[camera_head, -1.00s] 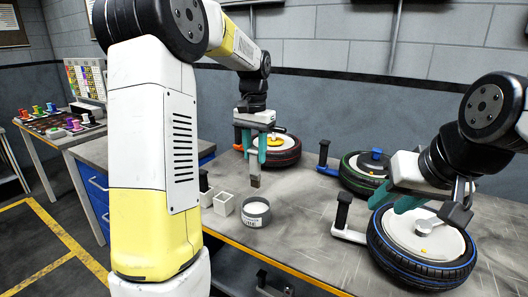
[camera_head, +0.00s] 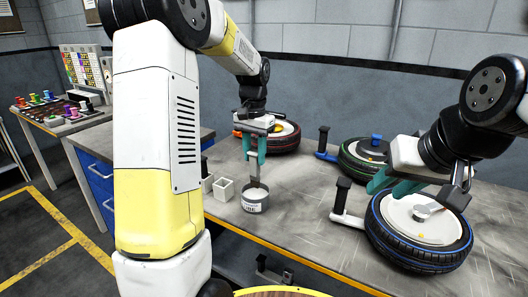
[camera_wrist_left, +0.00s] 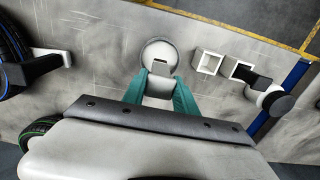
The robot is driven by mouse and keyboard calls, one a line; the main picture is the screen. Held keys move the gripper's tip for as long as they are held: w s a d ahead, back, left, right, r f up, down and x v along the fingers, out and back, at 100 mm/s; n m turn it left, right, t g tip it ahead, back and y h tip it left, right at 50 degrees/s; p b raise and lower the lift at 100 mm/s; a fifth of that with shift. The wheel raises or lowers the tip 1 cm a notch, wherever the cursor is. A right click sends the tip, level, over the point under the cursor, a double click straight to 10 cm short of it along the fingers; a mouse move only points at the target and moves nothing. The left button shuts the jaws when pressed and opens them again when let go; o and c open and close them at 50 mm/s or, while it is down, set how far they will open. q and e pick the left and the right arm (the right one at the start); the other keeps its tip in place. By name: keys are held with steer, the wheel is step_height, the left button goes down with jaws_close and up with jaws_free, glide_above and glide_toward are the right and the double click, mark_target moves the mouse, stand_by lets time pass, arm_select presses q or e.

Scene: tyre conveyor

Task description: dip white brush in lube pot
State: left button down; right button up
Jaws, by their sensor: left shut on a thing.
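My left gripper (camera_head: 254,160) is shut on the white brush (camera_head: 254,172), which hangs down between its teal fingers. The brush's lower end is at the mouth of the lube pot (camera_head: 256,205), a grey round pot with a pale label. The pot's rim hides the brush's tip. In the left wrist view the brush (camera_wrist_left: 159,88) sits between the fingers, with its end over the round pot (camera_wrist_left: 158,50). My right gripper (camera_head: 392,186) is over the blue-striped tyre at the right, its teal fingers apart with nothing visible between them.
Two small square white holders (camera_head: 224,189) stand close left of the pot. The blue-striped tyre (camera_head: 415,257), a green-striped tyre (camera_head: 350,165) and a red-striped tyre (camera_head: 285,144) lie on the grey table (camera_head: 300,215). A black-handled stand (camera_head: 342,197) is right of the pot.

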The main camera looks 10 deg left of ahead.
mark_target(255, 164)
arm_select(q)
steer(key=shift+f, duration=1.85)
steer(key=shift+r, duration=0.15)
stand_by(0.5)
